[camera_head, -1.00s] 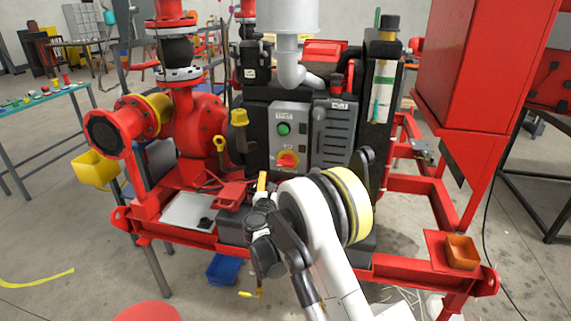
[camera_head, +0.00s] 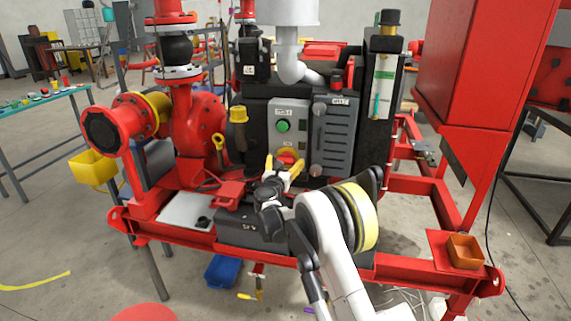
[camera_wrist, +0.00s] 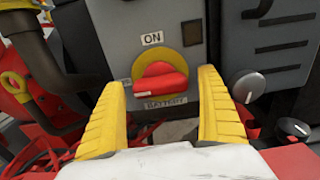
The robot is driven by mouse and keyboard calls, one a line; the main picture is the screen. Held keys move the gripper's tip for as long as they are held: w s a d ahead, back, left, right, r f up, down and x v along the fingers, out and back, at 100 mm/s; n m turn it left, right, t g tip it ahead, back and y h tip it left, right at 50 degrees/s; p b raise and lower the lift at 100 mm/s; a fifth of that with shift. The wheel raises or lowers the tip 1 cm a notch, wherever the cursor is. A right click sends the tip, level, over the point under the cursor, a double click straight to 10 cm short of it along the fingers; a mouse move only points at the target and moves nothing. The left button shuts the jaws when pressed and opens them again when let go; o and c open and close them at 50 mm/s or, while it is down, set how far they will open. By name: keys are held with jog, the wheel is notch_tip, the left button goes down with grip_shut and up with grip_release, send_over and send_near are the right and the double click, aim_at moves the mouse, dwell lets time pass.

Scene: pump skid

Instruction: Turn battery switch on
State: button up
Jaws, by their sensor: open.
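The battery switch is a red knob (camera_wrist: 160,88) on a yellow round plate, low on the grey control panel (camera_head: 290,110). An "ON" label sits above it and a "BATTERY" label below it. In the wrist view the knob's grip lies roughly level, a little tilted. My gripper (camera_wrist: 168,108) has yellow fingers spread wide, one to each side of the knob and somewhat below it. It does not appear to touch the knob. In the head view my gripper (camera_head: 284,165) is just in front of the knob (camera_head: 287,157), partly covering it.
A green button (camera_head: 283,126) is above the switch on the panel. A grey round knob (camera_wrist: 248,86) is close to the right finger. A dark pipe (camera_wrist: 40,60) and red hardware are at left. The black battery box (camera_head: 240,228) lies below my gripper.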

jog(key=shift+c, duration=0.2)
jog(key=c, duration=1.1)
jog(key=shift+m, duration=0.3)
jog(key=m, duration=0.3)
jog(key=shift+m, duration=0.4)
jog(key=m, duration=0.4)
jog(key=shift+m+p, duration=0.3)
jog(key=shift+p, duration=0.1)
jog(key=m, duration=0.4)
jog(key=shift+m, duration=2.5)
